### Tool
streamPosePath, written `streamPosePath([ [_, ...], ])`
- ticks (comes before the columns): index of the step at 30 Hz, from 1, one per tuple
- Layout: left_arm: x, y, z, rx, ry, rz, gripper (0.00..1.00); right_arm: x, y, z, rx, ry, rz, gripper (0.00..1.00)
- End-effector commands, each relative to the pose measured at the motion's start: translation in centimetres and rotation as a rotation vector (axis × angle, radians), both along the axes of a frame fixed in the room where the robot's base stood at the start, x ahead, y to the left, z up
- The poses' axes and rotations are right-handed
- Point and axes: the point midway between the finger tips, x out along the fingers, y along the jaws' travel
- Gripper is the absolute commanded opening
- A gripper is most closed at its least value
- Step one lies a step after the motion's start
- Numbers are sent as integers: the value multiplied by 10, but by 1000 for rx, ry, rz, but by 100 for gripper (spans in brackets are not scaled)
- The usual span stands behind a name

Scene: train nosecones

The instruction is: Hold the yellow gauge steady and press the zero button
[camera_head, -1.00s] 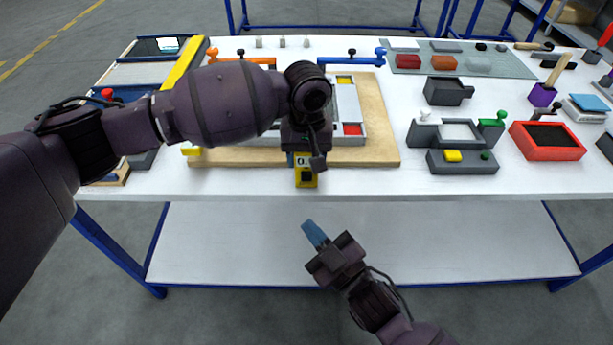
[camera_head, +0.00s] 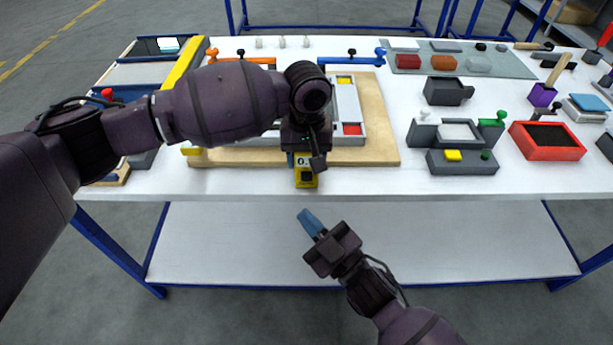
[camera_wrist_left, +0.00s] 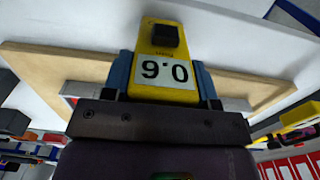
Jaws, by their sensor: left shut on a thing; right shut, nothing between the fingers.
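The yellow gauge (camera_head: 306,178) is near the table's front edge in the head view, with part of its white display showing. In the left wrist view the gauge (camera_wrist_left: 187,93) shows a white display that appears upside down with digits like 0.6, and a dark button (camera_wrist_left: 165,35) beyond it. My left gripper (camera_wrist_left: 165,80) is shut on the gauge, one blue finger on each side. My right gripper (camera_head: 308,221) is shut and empty, below and in front of the table edge, its blue fingertips pointing up toward the gauge with a gap between.
A wooden board (camera_head: 385,145) with a grey frame lies behind the gauge. Dark fixtures (camera_head: 462,162) and a red tray (camera_head: 546,141) stand to the right. The lower shelf (camera_head: 450,240) is bare. The table front right of the gauge is clear.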

Motion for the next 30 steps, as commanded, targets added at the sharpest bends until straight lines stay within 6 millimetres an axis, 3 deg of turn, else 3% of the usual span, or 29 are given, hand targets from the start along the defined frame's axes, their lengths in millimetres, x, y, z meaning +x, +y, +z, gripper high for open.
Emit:
streamPosePath([
  [15,0,0,0,0,-1,0,24,55,0,0,1,1,0,0],
  [30,0,0,0,0,-1,0,24,62,0,0,1,1,1,0],
])
